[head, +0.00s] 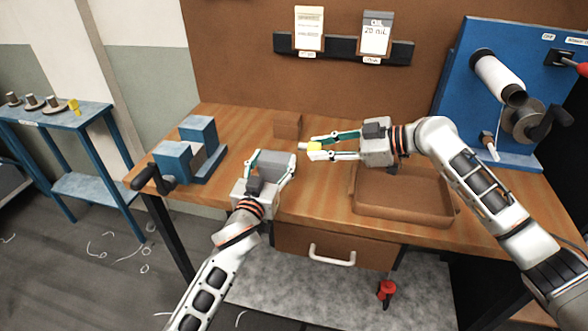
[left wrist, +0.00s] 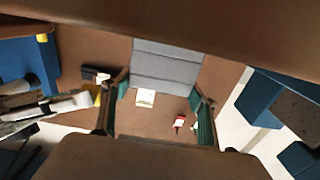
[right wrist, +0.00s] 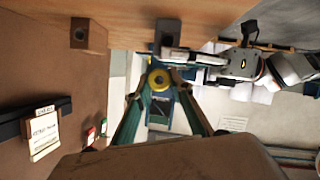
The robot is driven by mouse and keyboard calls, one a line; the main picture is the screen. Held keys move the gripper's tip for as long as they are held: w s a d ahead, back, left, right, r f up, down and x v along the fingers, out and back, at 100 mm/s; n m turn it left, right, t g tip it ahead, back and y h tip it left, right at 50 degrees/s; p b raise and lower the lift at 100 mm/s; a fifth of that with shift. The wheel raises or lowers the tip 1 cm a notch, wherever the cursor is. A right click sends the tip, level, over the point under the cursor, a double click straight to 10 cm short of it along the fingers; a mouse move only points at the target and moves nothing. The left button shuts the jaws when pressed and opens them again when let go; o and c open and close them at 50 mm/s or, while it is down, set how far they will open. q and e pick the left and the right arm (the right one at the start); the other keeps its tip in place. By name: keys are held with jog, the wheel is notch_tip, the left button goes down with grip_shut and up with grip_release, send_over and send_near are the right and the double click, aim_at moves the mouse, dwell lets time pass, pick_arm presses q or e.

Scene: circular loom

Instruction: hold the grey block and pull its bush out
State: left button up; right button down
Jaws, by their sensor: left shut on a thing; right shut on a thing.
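The grey block (head: 277,163) is between the fingers of my left gripper (head: 270,172), which is shut on it above the table. It also shows in the left wrist view (left wrist: 165,65). My right gripper (head: 333,147) is shut on the yellow bush (head: 314,147), to the right of the block. A pale tip sticks out left of the bush in the head view. In the right wrist view the bush (right wrist: 158,79) shows as a yellow ring between the fingertips. The bush looks apart from the block, though the exact gap is hard to tell.
A brown block (head: 287,124) stands on the table (head: 235,122) behind the grippers. A brown tray (head: 405,220) lies at the front right. A blue fixture (head: 190,150) stands on the left, and a blue panel with a spool (head: 497,75) on the right.

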notch_tip(320, 180, up, 8)
dwell(0.9)
dwell(0.4)
pick_arm(q)
jog(key=o, duration=1.5)
jog(key=shift+o, duration=0.2)
